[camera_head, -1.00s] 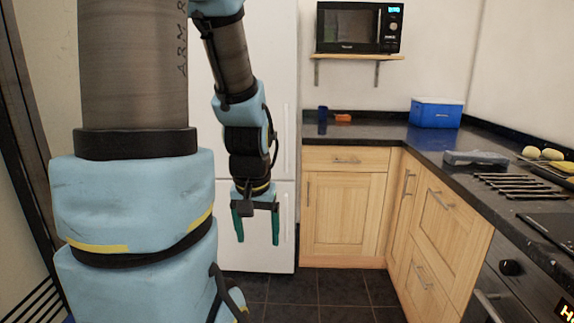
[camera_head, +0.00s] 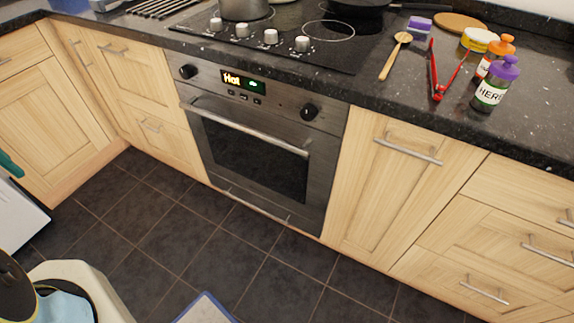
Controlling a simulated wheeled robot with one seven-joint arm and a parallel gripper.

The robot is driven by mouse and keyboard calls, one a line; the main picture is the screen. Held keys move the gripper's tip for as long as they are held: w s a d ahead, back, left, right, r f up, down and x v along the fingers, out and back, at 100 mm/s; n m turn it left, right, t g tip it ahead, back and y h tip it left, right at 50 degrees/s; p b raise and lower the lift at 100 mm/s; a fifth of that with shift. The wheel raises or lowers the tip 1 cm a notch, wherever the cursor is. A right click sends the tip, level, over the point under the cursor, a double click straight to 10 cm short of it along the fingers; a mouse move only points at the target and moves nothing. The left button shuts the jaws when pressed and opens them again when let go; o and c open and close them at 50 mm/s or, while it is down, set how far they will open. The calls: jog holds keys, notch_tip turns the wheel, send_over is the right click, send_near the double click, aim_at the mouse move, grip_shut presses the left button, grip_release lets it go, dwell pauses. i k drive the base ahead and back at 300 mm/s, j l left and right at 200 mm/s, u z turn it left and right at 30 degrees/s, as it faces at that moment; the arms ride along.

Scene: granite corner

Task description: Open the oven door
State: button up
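The oven (camera_head: 255,150) is built in under the dark granite counter. Its door (camera_head: 250,158) is shut, with dark glass in a steel frame. A long steel handle bar (camera_head: 250,126) runs across the door's top. Above it are two black knobs and a display reading "Hot".
Wooden cabinets and drawers with bar handles flank the oven. A hob (camera_head: 290,32) with a pot (camera_head: 244,8) is above it. A wooden spoon (camera_head: 396,55), red tongs (camera_head: 436,75) and bottles (camera_head: 492,85) lie or stand on the counter.

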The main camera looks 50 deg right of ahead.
aim_at(292, 164)
jog(key=k+j+z, duration=0.15)
jog(key=z, duration=0.3)
jog(key=k+j+z, duration=0.15)
jog(key=z, duration=0.3)
jog(key=k+z, duration=0.25)
jog(key=z, duration=0.2)
jog(key=k+z, duration=0.15)
jog(key=k, duration=0.3)
jog(key=k+l+z, duration=0.15)
jog(key=k, duration=0.3)
jog(key=i+l, duration=0.15)
jog(key=i, duration=0.2)
jog(key=i+l, duration=0.15)
jog(key=i, duration=0.2)
jog(key=i+u, duration=0.15)
jog(key=u, duration=0.3)
jog(key=i+l+u, duration=0.1)
jog(key=u, duration=0.35)
jog(key=i+l+u, duration=0.1)
jog(key=u, duration=0.35)
jog(key=l+u, duration=0.1)
jog(key=u, duration=0.7)
